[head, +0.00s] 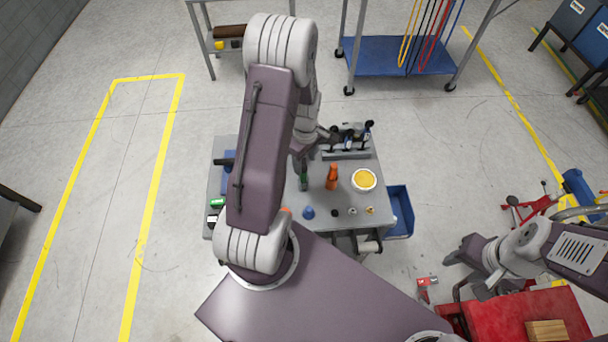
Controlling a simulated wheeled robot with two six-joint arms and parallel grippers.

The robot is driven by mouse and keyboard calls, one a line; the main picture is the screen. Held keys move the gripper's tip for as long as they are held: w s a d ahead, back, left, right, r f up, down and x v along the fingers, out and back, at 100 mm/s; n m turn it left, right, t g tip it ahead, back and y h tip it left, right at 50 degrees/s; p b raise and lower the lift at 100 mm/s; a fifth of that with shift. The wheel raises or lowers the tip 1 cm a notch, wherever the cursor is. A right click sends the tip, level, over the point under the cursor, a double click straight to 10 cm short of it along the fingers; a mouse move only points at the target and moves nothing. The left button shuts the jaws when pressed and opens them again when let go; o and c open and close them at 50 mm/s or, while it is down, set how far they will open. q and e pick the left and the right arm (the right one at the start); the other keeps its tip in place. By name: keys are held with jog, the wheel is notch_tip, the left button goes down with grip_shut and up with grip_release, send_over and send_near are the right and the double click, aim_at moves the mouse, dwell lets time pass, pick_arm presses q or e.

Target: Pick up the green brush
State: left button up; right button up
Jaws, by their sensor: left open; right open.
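A green object (303,181), which looks like the green brush, stands out on the grey table (282,200) just below my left gripper in the picture. My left gripper (302,168) is over the table, its fingers pointing down close to the green object. It is open; whether the brush is between its fingers I cannot tell. My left arm hides part of the table's left side. My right gripper (456,257) is open, off the table to the right, far from the brush.
An orange bottle (331,177) and a white dish with yellow contents (364,180) stand right of the brush. A tool rack (346,154) is behind. Small parts, including a blue cone (308,212), line the front. A blue bin (401,211) is at the right edge.

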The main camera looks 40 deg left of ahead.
aim_at(304, 168)
pick_arm(q)
jog(key=shift+w+f, duration=0.3)
jog(key=shift+f, duration=0.55)
jog(key=shift+s+f, duration=0.1)
jog(key=shift+f, duration=0.05)
jog(key=f, duration=0.1)
jog(key=f+p, duration=0.1)
jog(key=f, duration=0.2)
jog(key=shift+s+a+f, duration=0.2)
jog(key=shift+a+f, duration=0.1)
jog(key=shift+w+f, duration=0.15)
grip_shut()
